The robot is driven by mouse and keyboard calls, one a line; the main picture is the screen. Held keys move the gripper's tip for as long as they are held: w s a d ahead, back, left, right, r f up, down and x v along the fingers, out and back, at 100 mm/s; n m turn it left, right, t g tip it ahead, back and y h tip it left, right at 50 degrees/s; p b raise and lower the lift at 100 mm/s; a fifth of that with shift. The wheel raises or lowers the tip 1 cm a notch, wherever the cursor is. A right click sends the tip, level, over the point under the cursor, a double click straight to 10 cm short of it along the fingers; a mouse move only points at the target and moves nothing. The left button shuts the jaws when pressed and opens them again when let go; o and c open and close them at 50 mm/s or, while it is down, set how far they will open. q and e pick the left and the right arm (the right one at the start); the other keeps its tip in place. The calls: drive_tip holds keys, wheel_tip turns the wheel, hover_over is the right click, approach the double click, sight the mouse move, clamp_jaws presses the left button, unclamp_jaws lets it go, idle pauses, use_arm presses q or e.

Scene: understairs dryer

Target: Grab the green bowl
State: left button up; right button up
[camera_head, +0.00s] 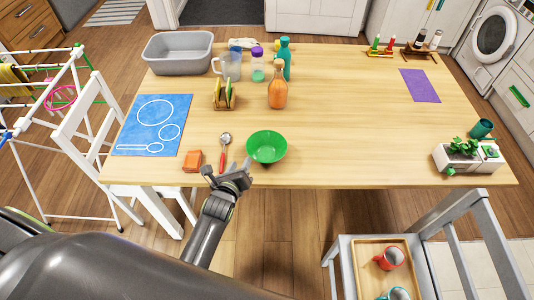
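The green bowl (267,147) stands upright on the wooden table near its front edge, and it looks empty. My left gripper (227,171) is at the table's front edge, just left of and in front of the bowl. Its fingers look spread apart with nothing between them. It seems close to the bowl's near left side, but I cannot tell whether it touches. My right gripper is not in view.
A red-handled spoon (224,146) and an orange-red sponge-like block (192,161) lie left of the bowl. An orange bottle (278,90) stands behind it. A blue mat (152,125) is at the left. The table (350,140) is clear right of the bowl.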

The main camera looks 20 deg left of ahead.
sight(248, 150)
use_arm(q)
drive_tip(key=x, duration=0.3)
drive_tip(key=shift+b, duration=0.35)
drive_tip(key=b+x, duration=0.1)
drive_tip(key=x, duration=0.4)
drive_tip(key=shift+w+d+r+b, duration=0.2)
drive_tip(key=shift+b, duration=0.15)
drive_tip(key=shift+r, duration=0.1)
clamp_jaws()
